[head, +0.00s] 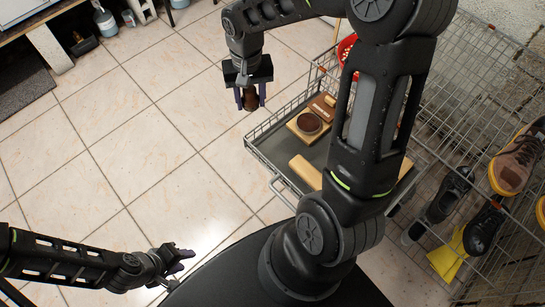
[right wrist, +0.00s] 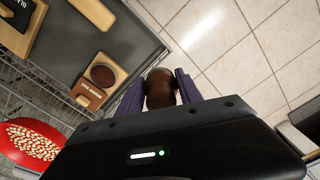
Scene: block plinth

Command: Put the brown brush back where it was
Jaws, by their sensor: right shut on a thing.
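My right gripper (head: 250,98) is shut on the brown brush (head: 250,102), a dark, rounded piece between its purple fingers. In the right wrist view the brush (right wrist: 160,88) shows between both fingers; its lower part is hidden by the gripper body. The gripper is left of the wire-sided tray (head: 262,153), over the tiled floor in the head view. On the tray a light wooden block (head: 294,127) bears a dark brown round piece (head: 309,123), also visible in the right wrist view (right wrist: 103,75). My left gripper (head: 180,262) is low at the left; its finger gap is unclear.
A brown labelled box (head: 323,106) and a pale wooden block (head: 305,171) are on the tray. A red bowl (head: 346,50) of small pieces stands behind it. Wire racks with shoes (head: 449,194) and a yellow cloth (head: 450,257) are at the right. My right arm hides part of the tray.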

